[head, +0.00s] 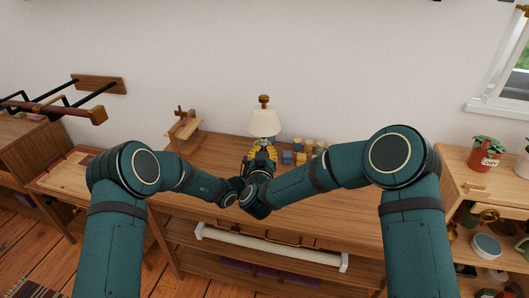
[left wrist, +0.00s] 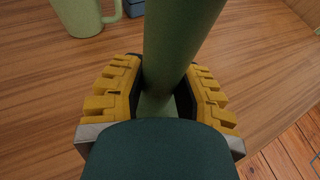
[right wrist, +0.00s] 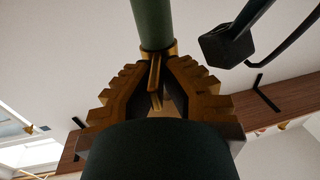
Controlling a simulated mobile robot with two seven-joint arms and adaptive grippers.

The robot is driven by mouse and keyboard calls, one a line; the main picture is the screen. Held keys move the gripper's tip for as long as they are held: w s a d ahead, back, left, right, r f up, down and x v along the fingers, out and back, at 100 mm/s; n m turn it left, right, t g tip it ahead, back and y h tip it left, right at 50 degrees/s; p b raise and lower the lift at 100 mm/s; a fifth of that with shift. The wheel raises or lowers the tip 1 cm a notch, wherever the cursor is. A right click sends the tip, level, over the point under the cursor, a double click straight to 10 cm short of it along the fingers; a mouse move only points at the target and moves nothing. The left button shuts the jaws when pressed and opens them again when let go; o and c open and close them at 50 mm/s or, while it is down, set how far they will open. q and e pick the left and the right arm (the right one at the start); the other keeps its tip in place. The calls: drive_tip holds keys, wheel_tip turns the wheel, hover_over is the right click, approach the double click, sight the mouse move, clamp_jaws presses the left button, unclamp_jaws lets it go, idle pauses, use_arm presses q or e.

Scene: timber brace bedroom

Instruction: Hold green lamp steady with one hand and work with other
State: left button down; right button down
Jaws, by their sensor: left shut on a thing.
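The lamp has a cream shade (head: 264,123) with a wooden knob on top and stands upright over the wooden bench. Its green stem (left wrist: 175,45) runs between the fingers of my left gripper (left wrist: 167,95), which is shut on it. In the right wrist view a green post (right wrist: 152,22) ends in a brass collar. My right gripper (right wrist: 163,85) has its fingers either side of a thin brass strip (right wrist: 154,75) below that collar; whether they touch it is unclear. In the head view my wrists overlap in front of the lamp, hiding its lower part.
Several small blue and yellow things (head: 303,152) stand right of the lamp on the bench (head: 215,150). A green mug (left wrist: 77,14) shows near the stem. A wooden stand (head: 183,127) is at the bench's back left. A plant pot (head: 486,152) stands far right.

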idle(0.4)
drive_tip(key=c, duration=1.1)
unclamp_jaws()
